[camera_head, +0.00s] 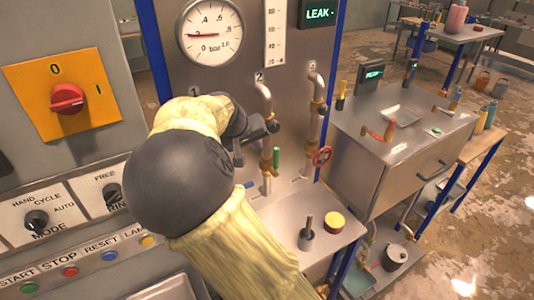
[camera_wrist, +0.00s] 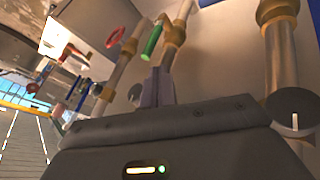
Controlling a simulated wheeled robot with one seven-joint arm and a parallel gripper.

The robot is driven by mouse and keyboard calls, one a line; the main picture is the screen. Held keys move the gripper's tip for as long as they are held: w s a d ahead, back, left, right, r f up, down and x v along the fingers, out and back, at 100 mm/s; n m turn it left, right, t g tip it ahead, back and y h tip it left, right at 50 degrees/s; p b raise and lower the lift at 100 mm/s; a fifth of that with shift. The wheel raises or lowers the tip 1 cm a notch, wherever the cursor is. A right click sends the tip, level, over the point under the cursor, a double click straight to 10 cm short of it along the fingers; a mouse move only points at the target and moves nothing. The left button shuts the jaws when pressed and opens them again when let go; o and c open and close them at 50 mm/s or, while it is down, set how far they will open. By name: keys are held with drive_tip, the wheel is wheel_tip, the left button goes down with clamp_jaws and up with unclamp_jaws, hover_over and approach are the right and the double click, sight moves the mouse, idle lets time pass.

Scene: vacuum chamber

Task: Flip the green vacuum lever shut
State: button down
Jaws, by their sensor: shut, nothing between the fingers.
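The green lever (camera_head: 276,157) stands roughly upright in the head view, beside the lower part of a brass-fitted pipe (camera_head: 266,180) under the panel. In the wrist view the green lever (camera_wrist: 152,42) is just beyond my fingertips and lies roughly along the line of its pipe. My gripper (camera_wrist: 158,84) is shut and empty, its fingers pointing toward the lever's pipe. A small gap seems to remain between fingertips and lever, but I cannot tell its depth. In the head view my arm hides much of the area left of the lever.
A pressure gauge (camera_head: 209,33) and a LEAK display (camera_head: 318,13) are above. A yellow-capped cylinder (camera_head: 334,222) stands on the ledge below.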

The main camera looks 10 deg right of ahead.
sight(276, 158)
drive_tip(key=shift+p+x, duration=1.7)
drive_tip(key=shift+x, duration=3.35)
drive_tip(key=shift+w+d+r, duration=0.2)
drive_tip(key=shift+w+d, duration=0.1)
drive_tip(key=shift+d, duration=0.25)
drive_tip(key=shift+r, duration=0.1)
